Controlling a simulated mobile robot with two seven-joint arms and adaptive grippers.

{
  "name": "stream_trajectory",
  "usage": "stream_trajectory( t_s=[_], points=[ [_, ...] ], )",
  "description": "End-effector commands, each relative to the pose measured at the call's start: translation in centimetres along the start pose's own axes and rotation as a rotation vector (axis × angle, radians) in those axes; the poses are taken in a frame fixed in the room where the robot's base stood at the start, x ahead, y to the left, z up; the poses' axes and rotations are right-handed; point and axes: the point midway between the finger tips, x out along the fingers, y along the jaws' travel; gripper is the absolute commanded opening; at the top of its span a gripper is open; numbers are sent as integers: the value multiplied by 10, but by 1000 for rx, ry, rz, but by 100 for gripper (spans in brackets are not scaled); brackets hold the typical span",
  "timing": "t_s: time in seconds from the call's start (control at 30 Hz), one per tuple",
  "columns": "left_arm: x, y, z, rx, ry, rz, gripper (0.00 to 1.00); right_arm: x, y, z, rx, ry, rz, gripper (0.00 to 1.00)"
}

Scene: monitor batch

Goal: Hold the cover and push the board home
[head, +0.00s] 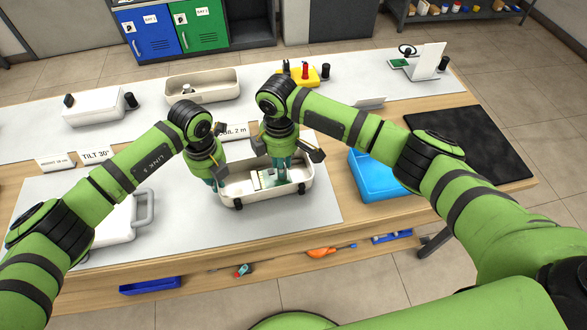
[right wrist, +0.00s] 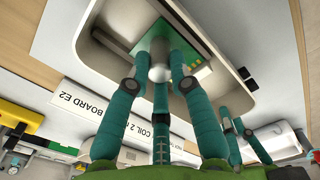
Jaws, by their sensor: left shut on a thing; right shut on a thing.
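The cover, an open cream shell (head: 305,186), lies hollow side up on the grey mat at the middle of the table. The green board (right wrist: 207,42) is inside it; in the head view it is partly hidden behind my right gripper. My right gripper (head: 281,178) reaches down into the shell and is shut on the board; the right wrist view shows its teal fingers at a pale round part on the board. My left gripper (head: 217,186) is shut on the left wall of the cover. Whether the board is fully seated cannot be seen.
A blue bin (head: 375,178) stands right of the cover, beside a black mat (head: 475,145). A white case with a handle (head: 118,220) lies at the left. A cream tray (head: 228,87) and a yellow tool block (head: 310,79) stand behind. Labels stand just behind the cover.

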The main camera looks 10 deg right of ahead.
Motion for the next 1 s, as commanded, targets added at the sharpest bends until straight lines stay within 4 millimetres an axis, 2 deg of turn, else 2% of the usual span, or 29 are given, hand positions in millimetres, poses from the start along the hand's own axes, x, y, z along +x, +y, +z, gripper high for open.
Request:
stream_trajectory(
  t_s=[0.47, 0.5, 0.53, 0.87, 1.0],
  points=[
    [-1, -3, 0, 3, -2, -7, 0, -1, -2, -9, -3, 4, 0, 0],
    [-1, -3, 0, 3, -2, -7, 0, -1, -2, -8, -2, 4, 0, 38],
    [-1, -3, 0, 3, -2, -7, 0, -1, -2, -8, -2, 4, 0, 50],
    [-1, -1, 0, 1, -2, -3, 0, -1, -2, -7, 0, 1, 0, 50],
    [-1, -1, 0, 0, -1, -2, 0, -11, -1, -8, -2, 3, 2, 50]
  ],
)
